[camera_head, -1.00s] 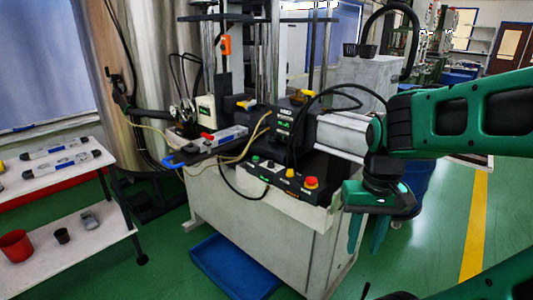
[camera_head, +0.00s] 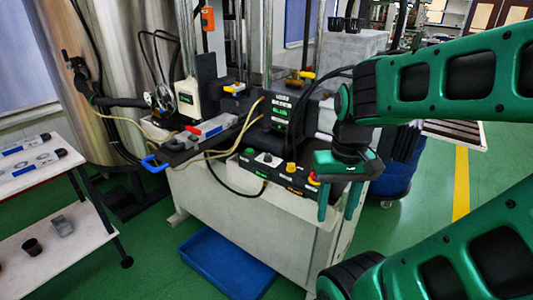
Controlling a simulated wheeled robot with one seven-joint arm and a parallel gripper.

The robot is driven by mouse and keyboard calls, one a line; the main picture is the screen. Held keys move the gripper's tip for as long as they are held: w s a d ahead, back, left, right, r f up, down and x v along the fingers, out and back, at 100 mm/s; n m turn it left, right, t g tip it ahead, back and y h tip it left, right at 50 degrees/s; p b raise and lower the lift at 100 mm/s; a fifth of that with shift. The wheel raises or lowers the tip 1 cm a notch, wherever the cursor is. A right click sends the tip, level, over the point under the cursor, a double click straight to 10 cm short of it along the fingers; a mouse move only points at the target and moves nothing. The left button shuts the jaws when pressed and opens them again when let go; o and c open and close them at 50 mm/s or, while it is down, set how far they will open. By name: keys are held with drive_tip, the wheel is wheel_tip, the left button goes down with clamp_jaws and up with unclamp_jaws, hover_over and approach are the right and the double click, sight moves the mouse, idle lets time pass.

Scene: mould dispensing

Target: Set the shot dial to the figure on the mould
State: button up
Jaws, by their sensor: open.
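My gripper (camera_head: 338,213) is open and empty, its green fingers pointing down in front of the machine's right end, right of the control box (camera_head: 278,178). The control box carries buttons and knobs; a black-and-white knob (camera_head: 267,158) sits near its left part. A mould (camera_head: 207,132) with blue and red parts appears to lie on the machine's bed, with a blue handle (camera_head: 155,165) at its left end. A figure on it is too small to read. A grey unit with a round dial or handwheel (camera_head: 165,97) stands behind it; its markings are unreadable. A display (camera_head: 281,112) shows small lit lines.
A white shelf cart (camera_head: 60,232) stands at the left with more moulds on top and a dark cup (camera_head: 32,247) below. A blue tray (camera_head: 226,262) lies on the floor. Hoses loop across the machine front. A blue drum (camera_head: 391,182) stands behind my arm.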

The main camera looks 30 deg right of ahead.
drive_tip(key=w+d+r+n+t, duration=0.1)
drive_tip(key=w+d+r+n, duration=0.1)
drive_tip(key=w, duration=0.4)
drive_tip(key=w+d+r+n+t, duration=0.1)
drive_tip(key=w, duration=0.6)
drive_tip(key=n+t, duration=0.3)
drive_tip(key=n, duration=0.2)
approach(269, 155)
drive_tip(key=shift+y, duration=0.3)
drive_tip(key=x, duration=0.8)
drive_tip(key=shift+w+d+f, duration=0.15)
drive_tip(key=shift+w+f, duration=0.05)
drive_tip(key=shift+w, duration=0.15)
drive_tip(key=c, duration=0.9)
drive_tip(key=shift+d, duration=0.2)
drive_tip(key=shift+c, duration=0.6)
drive_tip(key=shift+a, duration=0.15)
